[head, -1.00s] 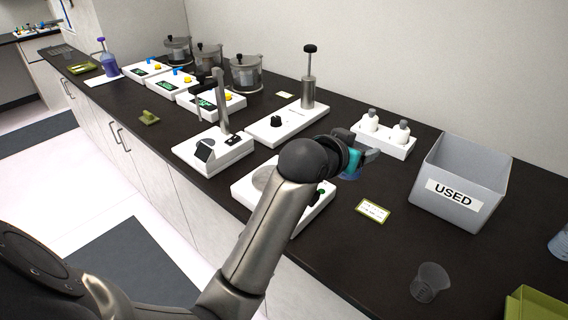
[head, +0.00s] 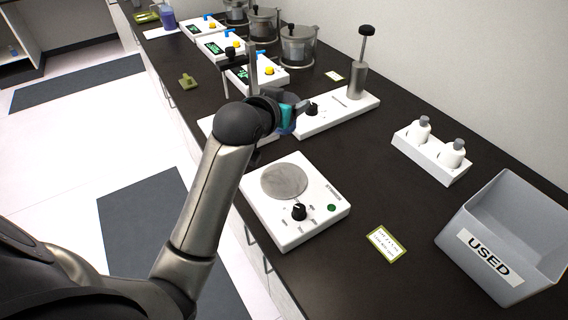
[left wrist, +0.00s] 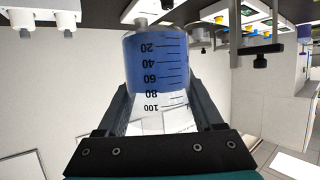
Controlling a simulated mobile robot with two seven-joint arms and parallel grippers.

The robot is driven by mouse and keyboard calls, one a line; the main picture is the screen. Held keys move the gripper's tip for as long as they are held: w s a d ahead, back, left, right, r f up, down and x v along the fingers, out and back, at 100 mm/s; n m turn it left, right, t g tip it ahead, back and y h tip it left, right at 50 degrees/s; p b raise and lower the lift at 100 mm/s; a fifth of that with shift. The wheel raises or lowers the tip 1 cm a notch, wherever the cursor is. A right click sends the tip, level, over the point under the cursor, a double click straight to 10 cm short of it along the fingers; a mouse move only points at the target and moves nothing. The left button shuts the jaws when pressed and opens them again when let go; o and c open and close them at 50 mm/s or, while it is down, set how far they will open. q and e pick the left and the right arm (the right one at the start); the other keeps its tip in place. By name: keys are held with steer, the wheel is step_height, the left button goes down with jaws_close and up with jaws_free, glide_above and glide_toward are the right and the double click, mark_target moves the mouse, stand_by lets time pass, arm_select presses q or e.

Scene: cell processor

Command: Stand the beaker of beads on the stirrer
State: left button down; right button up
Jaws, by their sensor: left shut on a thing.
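The stirrer (head: 325,216) is a white box with a round grey plate (head: 284,181), a black knob and a green button, on the near part of the dark counter. Its plate is bare. My left gripper (head: 287,117) is up and beyond the stirrer in the head view, in front of another white device. In the head view the gripper mostly hides the beaker. My right gripper is not in view.
A white device with a metal post (head: 356,82) stands behind the gripper. A white rack (head: 430,157) with two white bottles, a card (head: 386,244) and a grey USED bin (head: 470,225) are to the right. Counter between stirrer and rack is clear.

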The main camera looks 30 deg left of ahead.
arm_select(q)
step_height(320, 180, down, 12)
steer(key=shift+f+b, duration=0.1)
steer(key=shift+b, duration=1)
steer(key=shift+f+b, duration=0.5)
steer(key=shift+f, duration=1.8)
steer(key=shift+f, duration=0.2)
steer(key=shift+c, duration=0.2)
jaws_free()
steer(key=shift+r, duration=0.25)
steer(key=a+p+v, duration=0.1)
steer(key=p+v, duration=0.1)
steer(key=v, duration=1)
steer(key=shift+d, duration=0.45)
